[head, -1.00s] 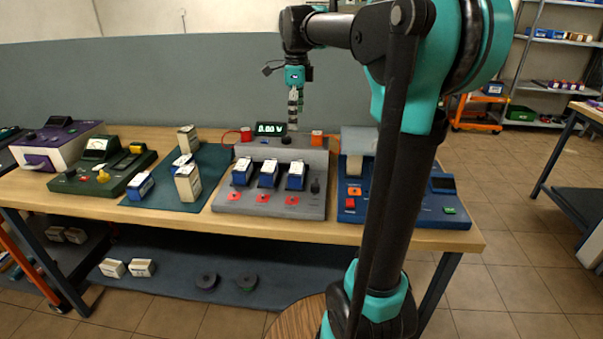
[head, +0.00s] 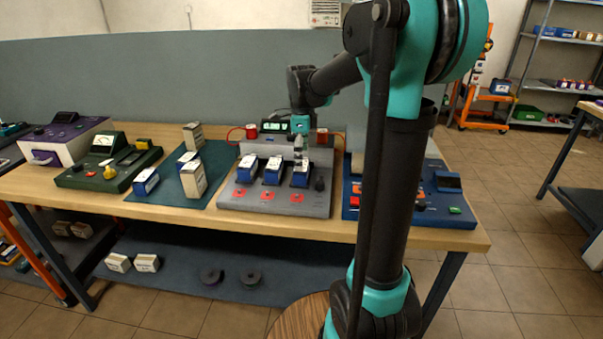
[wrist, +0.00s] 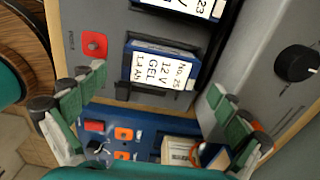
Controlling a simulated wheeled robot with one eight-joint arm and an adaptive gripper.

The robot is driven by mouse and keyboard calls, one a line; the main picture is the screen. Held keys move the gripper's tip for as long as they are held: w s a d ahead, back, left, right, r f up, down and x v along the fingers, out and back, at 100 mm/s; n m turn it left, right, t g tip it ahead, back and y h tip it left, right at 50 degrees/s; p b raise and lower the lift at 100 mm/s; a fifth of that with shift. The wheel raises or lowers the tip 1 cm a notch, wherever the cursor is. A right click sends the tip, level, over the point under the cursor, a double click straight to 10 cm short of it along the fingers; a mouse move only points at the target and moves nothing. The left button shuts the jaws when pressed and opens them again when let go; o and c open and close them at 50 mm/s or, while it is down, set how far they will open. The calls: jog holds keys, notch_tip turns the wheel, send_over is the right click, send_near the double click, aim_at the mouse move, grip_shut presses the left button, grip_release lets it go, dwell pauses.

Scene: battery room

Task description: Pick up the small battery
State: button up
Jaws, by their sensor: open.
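Three blue batteries with white labels stand in the grey test panel (head: 230,203): a left one (head: 247,169), a middle one (head: 273,171) and a right one (head: 300,175). I cannot tell by size which one the task calls small. My gripper (head: 301,155) is just above the right battery, pointing down. In the wrist view the open gripper (wrist: 157,85) has its green fingers on either side of a blue battery (wrist: 158,70) labelled 12V GEL 1.4Ah, No.25. The fingers appear apart from it.
A teal mat (head: 208,193) to the left holds cream and blue batteries. A blue panel (head: 430,212) stands to the right, partly hidden by my arm. A lit display (head: 275,127) stands behind.

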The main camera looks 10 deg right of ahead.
jog(key=shift+f, duration=1.45)
jog(key=shift+c, duration=0.2)
jog(key=c, duration=1.6)
jog(key=shift+r, duration=0.1)
notch_tip(320, 180, up, 20)
